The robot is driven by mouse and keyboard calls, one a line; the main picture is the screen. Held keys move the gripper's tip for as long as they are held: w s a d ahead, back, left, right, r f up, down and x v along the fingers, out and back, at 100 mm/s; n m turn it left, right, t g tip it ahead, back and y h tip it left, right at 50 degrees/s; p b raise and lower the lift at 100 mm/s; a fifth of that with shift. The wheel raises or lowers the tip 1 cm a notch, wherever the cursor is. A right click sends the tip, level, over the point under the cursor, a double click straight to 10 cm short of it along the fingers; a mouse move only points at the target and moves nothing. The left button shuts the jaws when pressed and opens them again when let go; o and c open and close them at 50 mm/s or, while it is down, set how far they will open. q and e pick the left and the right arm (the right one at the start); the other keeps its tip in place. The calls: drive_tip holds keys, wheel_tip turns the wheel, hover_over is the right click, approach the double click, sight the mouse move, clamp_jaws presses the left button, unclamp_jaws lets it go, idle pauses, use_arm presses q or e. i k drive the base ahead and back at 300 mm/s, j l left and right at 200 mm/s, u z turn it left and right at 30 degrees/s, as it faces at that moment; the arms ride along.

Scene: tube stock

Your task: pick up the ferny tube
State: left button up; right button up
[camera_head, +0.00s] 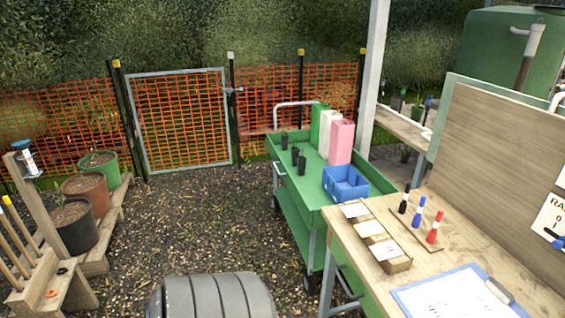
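Small black tubes stand on the green cart: one (284,140) near its back left, and two more close together, one (295,156) just behind the other (301,165). They are small in this view and I see no ferny leaves on them. I cannot tell whether any is the ferny tube. Neither of my grippers is in view.
The green cart (288,188) also bears green (319,116), white (327,133) and pink (341,142) containers and a blue crate (345,184). A wooden bench (455,255) with markers and a clipboard (455,294) is at right. Potted plants (76,228) stand left. Mulch between is open.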

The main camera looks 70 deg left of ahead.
sight(301, 160)
drive_tip(key=u, duration=2.05)
drive_tip(key=i+j+z, duration=0.1)
drive_tip(key=z, duration=0.3)
drive_tip(key=i+j+z, duration=0.1)
drive_tip(key=z, duration=0.25)
drive_tip(key=j+z, duration=0.2)
drive_tip(key=z, duration=0.2)
drive_tip(key=i+j+z, duration=0.2)
drive_tip(key=j+z, duration=0.25)
drive_tip(key=j, duration=0.95)
drive_tip(key=j+z, duration=0.45)
drive_tip(key=j, duration=0.9)
drive_tip(key=k+j, duration=0.1)
drive_tip(key=j, duration=2.35)
drive_tip(key=k+z, duration=0.05)
